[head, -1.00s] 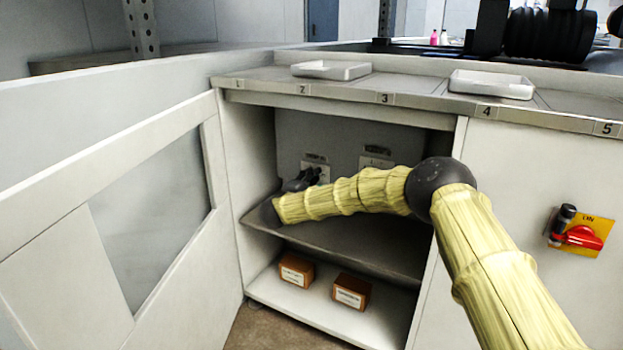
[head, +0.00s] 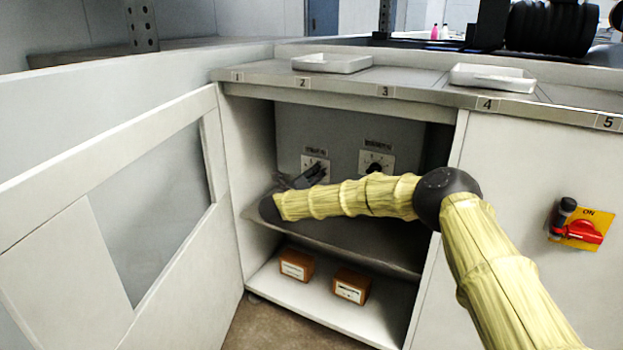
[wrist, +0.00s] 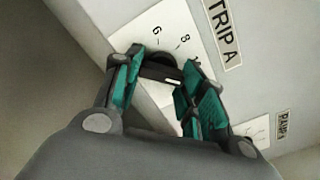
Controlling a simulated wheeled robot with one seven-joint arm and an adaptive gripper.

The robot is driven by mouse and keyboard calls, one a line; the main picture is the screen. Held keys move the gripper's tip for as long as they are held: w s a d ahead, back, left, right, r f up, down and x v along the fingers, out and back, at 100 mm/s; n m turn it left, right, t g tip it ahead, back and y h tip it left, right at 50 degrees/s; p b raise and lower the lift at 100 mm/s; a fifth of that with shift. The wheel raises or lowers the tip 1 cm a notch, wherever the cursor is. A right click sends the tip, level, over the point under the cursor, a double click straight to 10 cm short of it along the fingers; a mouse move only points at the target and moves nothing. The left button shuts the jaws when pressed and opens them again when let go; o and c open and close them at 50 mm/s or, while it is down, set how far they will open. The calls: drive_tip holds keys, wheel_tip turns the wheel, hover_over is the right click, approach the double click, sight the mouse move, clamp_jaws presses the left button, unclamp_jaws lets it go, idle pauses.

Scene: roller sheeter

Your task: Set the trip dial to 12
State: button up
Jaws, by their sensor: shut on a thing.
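The trip dial's white plate (wrist: 160,30) shows in the wrist view, beside a label (wrist: 222,33) reading "TRIP A". My gripper (wrist: 163,70) is shut on the dark dial knob (wrist: 160,58), with one green-padded finger on each side. A small white mark shows between the fingers, but I cannot tell which number the dial points at. In the head view my gripper (head: 312,174) reaches the left plate (head: 308,161) on the cabinet's back wall, partly covering it.
A second dial (head: 376,167) is to the right; its label (wrist: 285,125) seems to read "RAMP A". A shelf (head: 375,240) lies under my arm, with two brown boxes (head: 296,265) (head: 351,285) below. The open door (head: 90,185) stands left. A red switch (head: 583,234) is on the right panel.

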drive_tip(key=shift+a+f+m+b, duration=0.15)
drive_tip(key=shift+m+b, duration=0.4)
drive_tip(key=shift+m, duration=1.45)
drive_tip(key=o, duration=1)
drive_tip(key=v, duration=1.2)
